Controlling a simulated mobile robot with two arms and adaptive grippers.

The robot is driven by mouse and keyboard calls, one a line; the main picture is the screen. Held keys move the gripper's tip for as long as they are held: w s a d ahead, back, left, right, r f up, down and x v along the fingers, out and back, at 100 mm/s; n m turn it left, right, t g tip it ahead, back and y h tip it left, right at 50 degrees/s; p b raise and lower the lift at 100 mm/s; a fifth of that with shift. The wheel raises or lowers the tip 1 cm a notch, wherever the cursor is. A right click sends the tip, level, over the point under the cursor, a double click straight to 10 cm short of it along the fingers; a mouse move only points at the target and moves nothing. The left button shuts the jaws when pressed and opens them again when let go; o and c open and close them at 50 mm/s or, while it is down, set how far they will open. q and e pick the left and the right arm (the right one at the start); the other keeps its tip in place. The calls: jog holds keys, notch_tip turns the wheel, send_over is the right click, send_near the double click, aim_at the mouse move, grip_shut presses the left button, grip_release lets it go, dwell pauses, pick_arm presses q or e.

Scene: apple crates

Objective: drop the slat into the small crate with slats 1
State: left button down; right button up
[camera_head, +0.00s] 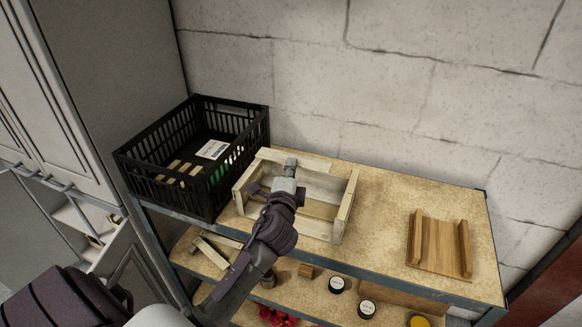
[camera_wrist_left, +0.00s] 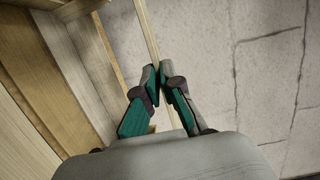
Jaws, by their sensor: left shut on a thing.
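The small wooden crate (camera_head: 346,207) stands on the middle of the bench top, open upward, with slatted sides. My left gripper (camera_head: 288,170) is over the crate, near its back side. In the left wrist view my left gripper (camera_wrist_left: 160,78) is shut on a thin pale slat (camera_wrist_left: 148,32), held edge-on between the fingertips. The crate (camera_wrist_left: 85,75) fills the left of that view, with the slat beside its wall. I cannot tell whether the slat touches the crate. My gripper and arm hide part of the crate's inside. My right gripper is not in view.
A black plastic crate (camera_head: 155,190) with slats inside stands left of the small crate. A brown wooden piece with two raised sides (camera_head: 438,246) lies on the right. The bench top (camera_head: 385,210) is clear between. Jars (camera_head: 337,285) stand on the lower shelf. A wall is behind.

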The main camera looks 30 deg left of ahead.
pick_arm(q)
jog(key=c, duration=1.2)
grip_release()
jog(key=shift+r, duration=0.1)
jog(key=shift+c, duration=0.2)
jog(key=v, duration=1.2)
